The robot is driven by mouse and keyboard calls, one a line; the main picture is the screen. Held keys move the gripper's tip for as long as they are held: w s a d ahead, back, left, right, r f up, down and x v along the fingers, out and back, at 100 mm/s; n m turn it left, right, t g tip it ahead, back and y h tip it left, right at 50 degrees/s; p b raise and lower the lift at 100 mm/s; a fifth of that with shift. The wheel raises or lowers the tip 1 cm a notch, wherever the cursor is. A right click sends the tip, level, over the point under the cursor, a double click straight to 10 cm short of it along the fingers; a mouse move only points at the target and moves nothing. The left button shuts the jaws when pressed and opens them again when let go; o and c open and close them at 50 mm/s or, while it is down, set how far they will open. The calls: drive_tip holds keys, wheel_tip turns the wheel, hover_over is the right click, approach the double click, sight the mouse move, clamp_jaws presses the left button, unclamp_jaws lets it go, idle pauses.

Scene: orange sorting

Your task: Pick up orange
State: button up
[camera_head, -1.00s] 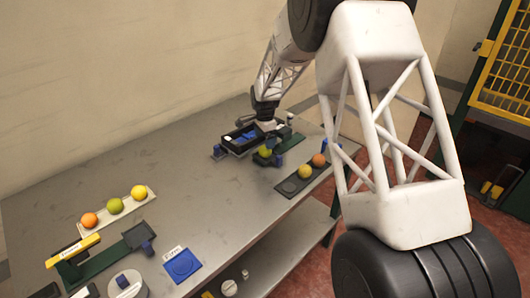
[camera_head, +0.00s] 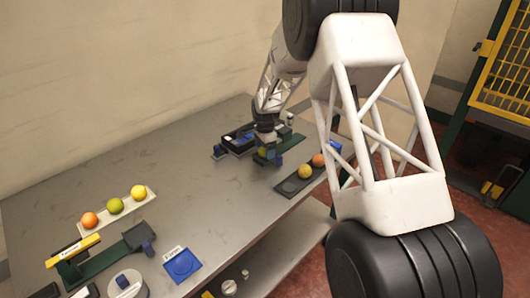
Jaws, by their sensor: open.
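One orange ball (camera_head: 90,220) sits at the left end of a white tray (camera_head: 151,203) at the table's left. Another orange ball (camera_head: 319,160) sits on a dark tray (camera_head: 281,187) at the right, next to a yellow-orange ball (camera_head: 305,172). My gripper (camera_head: 268,153) is open at the far part of the table, over a green holder (camera_head: 293,147). A yellow-green ball (camera_head: 262,152) shows partly below it, and its fingers are too small to tell if they touch the ball. Both orange balls are apart from my gripper.
The white tray also holds a green ball (camera_head: 115,206) and a yellow ball (camera_head: 138,193). A black box (camera_head: 232,139) stands left of my gripper. A blue plate (camera_head: 182,264) and a yellow-topped fixture (camera_head: 74,250) stand at the front left. The table's middle is clear.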

drive_tip(key=shift+f, duration=0.2)
idle(0.4)
drive_tip(key=c, duration=1.1)
drive_tip(key=shift+r, duration=0.15)
drive_tip(key=shift+r, duration=0.95)
drive_tip(key=shift+s+r, duration=0.35)
drive_tip(key=shift+r, duration=0.4)
drive_tip(key=s+d+r, duration=0.1)
drive_tip(key=s+d, duration=0.2)
drive_tip(key=s, duration=1.2)
drive_tip(key=shift+r, duration=0.2)
drive_tip(key=shift+w, duration=0.15)
